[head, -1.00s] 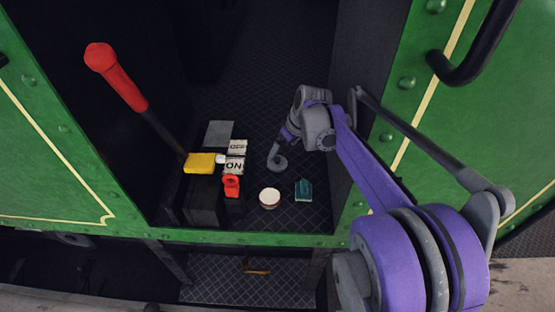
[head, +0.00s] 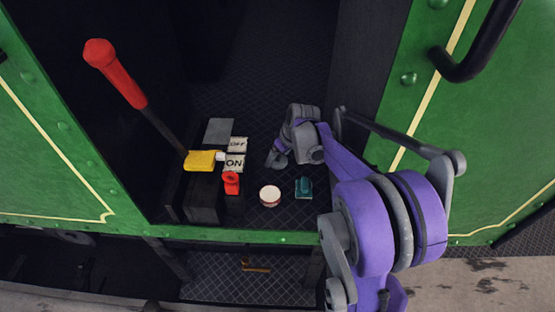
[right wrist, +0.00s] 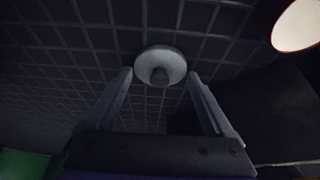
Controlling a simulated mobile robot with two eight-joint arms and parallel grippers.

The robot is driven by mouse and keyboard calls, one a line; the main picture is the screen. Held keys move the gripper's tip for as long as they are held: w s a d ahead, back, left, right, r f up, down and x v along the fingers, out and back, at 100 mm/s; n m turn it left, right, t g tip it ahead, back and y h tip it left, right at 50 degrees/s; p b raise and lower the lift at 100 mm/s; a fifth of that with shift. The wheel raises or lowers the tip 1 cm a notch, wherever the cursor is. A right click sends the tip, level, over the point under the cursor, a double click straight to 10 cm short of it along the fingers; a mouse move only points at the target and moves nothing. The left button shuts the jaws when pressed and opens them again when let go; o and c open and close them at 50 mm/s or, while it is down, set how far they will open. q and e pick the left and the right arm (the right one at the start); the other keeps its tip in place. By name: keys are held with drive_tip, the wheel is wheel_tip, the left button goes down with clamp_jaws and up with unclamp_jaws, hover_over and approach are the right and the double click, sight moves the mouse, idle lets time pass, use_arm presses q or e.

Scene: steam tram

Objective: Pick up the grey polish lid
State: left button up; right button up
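The grey polish lid (right wrist: 174,62) is a pale grey disc with a darker round knob, lying on the dark ribbed floor in the right wrist view. My right gripper (right wrist: 158,78) is open, its two fingertips on either side of the lid's near part with visible gaps. I cannot tell how high the fingertips are above the floor. In the head view my right gripper (head: 276,160) points down at the cab floor and hides the lid. My left gripper is not in view.
A round tin with a pale top (head: 270,194) stands near; it also shows in the right wrist view (right wrist: 298,24). Near it are a teal object (head: 303,188), a red object (head: 231,183), OFF/ON plates (head: 235,163) and a red-handled lever (head: 122,82). Green cab sides (head: 440,140) flank the opening.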

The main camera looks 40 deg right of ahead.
drive_tip(key=c, duration=0.8)
drive_tip(key=shift+r, duration=0.1)
